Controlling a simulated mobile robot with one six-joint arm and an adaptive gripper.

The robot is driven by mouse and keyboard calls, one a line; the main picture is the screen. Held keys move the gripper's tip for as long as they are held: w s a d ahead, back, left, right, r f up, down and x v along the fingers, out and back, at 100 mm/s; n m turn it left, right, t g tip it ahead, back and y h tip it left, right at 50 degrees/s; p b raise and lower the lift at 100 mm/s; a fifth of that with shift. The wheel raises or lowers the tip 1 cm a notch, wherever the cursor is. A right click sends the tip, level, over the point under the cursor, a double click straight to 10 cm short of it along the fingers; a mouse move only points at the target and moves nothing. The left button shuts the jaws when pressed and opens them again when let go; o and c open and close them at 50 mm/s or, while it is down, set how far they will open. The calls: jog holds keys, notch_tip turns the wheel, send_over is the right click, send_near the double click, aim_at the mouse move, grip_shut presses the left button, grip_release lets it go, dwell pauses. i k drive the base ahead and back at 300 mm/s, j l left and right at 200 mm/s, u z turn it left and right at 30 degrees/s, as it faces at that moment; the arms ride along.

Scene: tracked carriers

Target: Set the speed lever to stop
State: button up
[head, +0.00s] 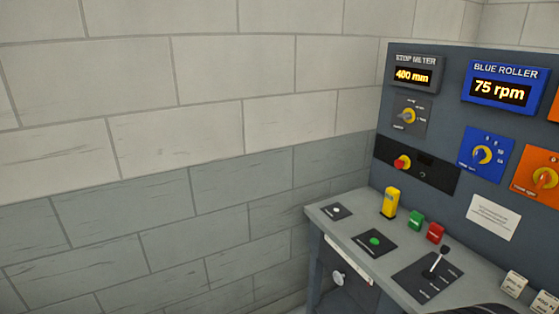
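A lever with a black knob and a pale shaft (437,262) stands on a dark plate (415,287) on the console's desk, at the lower right of the head view. It looks like the speed lever. White marks run along the plate, but they are too small to read. The shaft leans toward the back right, and I cannot tell which mark it points to. My gripper is not recognisable in this view. A dark curved shape at the bottom right edge is cut off, and I cannot tell what it is.
The grey desk (335,224) carries a yellow block (390,202), green (416,219) and red (435,232) buttons near the lever. The upright panel (440,130) behind has displays reading 400 mm and 75 rpm, and several knobs. A block wall (150,140) fills the left.

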aim_at(445, 250)
jog(key=z, duration=1.15)
